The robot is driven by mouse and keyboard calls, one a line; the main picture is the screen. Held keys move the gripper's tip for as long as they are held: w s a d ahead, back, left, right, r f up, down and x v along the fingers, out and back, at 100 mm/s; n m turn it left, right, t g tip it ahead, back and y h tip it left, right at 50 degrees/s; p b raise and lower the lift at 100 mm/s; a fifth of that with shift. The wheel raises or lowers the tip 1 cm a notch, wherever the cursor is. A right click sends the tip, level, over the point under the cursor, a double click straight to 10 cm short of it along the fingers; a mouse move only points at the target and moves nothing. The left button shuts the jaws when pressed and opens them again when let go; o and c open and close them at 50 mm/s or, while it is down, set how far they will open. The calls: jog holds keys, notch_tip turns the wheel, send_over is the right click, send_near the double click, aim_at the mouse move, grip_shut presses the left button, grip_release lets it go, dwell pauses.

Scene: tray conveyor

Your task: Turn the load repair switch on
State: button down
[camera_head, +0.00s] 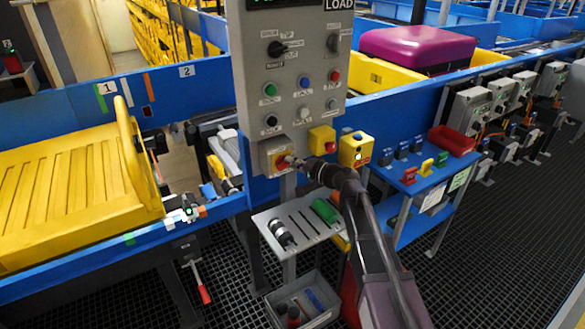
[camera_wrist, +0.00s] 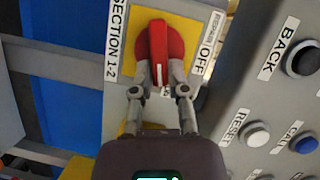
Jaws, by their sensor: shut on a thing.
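The repair switch (camera_head: 280,161) is a red rotary knob on a yellow plate, low on the grey control panel (camera_head: 290,60). In the wrist view the red knob (camera_wrist: 158,38) has a raised bar handle that stands upright in the picture. A "SECTION 1-2" label is left of it and an "OFF" label right of it, beside a smaller label that is partly unreadable. My gripper (camera_wrist: 160,74) is shut on the lower end of the handle, one finger at each side. In the head view my gripper (camera_head: 292,161) reaches the switch from the right.
Yellow button boxes (camera_head: 321,140) sit just right of the switch. Push buttons are above it. A grey shelf (camera_head: 300,228) with a green cylinder is below. A blue table (camera_head: 425,178) with small coloured parts stands right. A yellow tray (camera_head: 65,180) is at left.

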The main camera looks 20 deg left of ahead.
jog(key=shift+a+f+m+y+b, duration=0.15)
jog(key=shift+f+m+y+b, duration=0.15)
jog(key=shift+m+y+b, duration=0.5)
jog(key=shift+w+m, duration=0.1)
jog(key=shift+m, duration=0.5)
jog(key=shift+r, duration=0.1)
jog(key=c, duration=0.7)
grip_release()
jog(key=shift+o, duration=0.3)
jog(key=shift+a, duration=0.15)
jog(key=shift+d, duration=0.25)
jog(key=v, duration=1.1)
jog(key=shift+s+d, duration=0.2)
jog(key=shift+d, duration=0.15)
